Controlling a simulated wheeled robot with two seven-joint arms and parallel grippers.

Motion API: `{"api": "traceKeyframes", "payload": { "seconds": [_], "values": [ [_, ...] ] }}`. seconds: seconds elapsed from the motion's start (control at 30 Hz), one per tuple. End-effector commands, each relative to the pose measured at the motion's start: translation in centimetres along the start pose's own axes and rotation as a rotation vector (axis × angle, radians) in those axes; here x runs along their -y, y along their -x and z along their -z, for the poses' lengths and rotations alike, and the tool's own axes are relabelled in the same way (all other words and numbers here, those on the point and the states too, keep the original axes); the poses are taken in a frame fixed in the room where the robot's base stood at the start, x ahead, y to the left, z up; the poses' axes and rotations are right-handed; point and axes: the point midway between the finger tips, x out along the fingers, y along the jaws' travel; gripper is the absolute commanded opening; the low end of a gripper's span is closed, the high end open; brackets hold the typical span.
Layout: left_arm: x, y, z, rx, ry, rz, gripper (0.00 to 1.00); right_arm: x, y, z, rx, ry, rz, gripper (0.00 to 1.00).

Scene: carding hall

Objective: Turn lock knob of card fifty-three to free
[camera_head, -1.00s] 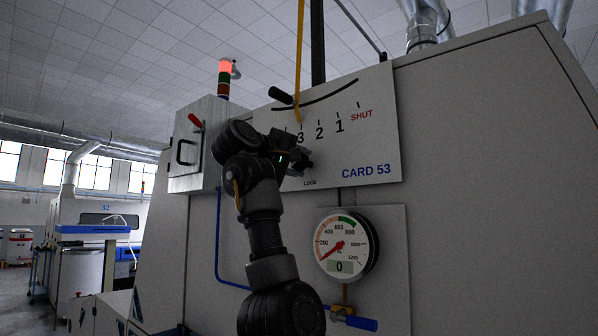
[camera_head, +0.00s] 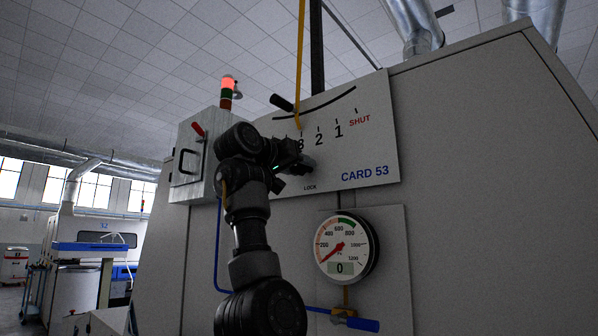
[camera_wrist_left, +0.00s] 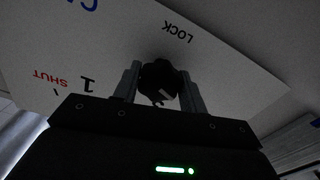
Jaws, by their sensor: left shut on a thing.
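The lock knob is a small black knob (camera_wrist_left: 158,76) on the white panel (camera_head: 362,150) of card 53, beside the word LOCK. In the left wrist view it sits between the two grey fingers, with a pale mark on its face. My left gripper (camera_head: 301,166) is shut on it. In the head view the gripper and wrist hide most of the knob, so its pointing direction is unclear there. My right gripper is not in view.
A black-handled lever (camera_head: 282,103) and a yellow bar (camera_head: 300,62) stand above the panel's scale. A pressure gauge (camera_head: 346,246) reading 0 and a blue-handled valve (camera_head: 361,324) are below. A grey box (camera_head: 190,158) with a red handle is at left.

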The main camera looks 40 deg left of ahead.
Motion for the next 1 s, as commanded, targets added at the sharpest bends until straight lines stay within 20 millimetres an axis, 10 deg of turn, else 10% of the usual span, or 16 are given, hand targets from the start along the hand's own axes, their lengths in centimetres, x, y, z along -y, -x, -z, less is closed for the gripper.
{"api": "traceKeyframes", "payload": {
  "seconds": [0.9,0.93,1.0],
  "values": [
    [0.03,-0.08,-0.17,0.006,-0.177,0.000,0.19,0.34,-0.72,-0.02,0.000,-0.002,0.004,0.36],
    [0.03,-0.08,-0.17,0.006,-0.177,0.000,0.43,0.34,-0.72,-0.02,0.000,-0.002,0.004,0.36],
    [0.03,-0.08,-0.16,0.005,-0.177,0.000,0.52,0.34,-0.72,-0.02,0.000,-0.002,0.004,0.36]
  ]
}}
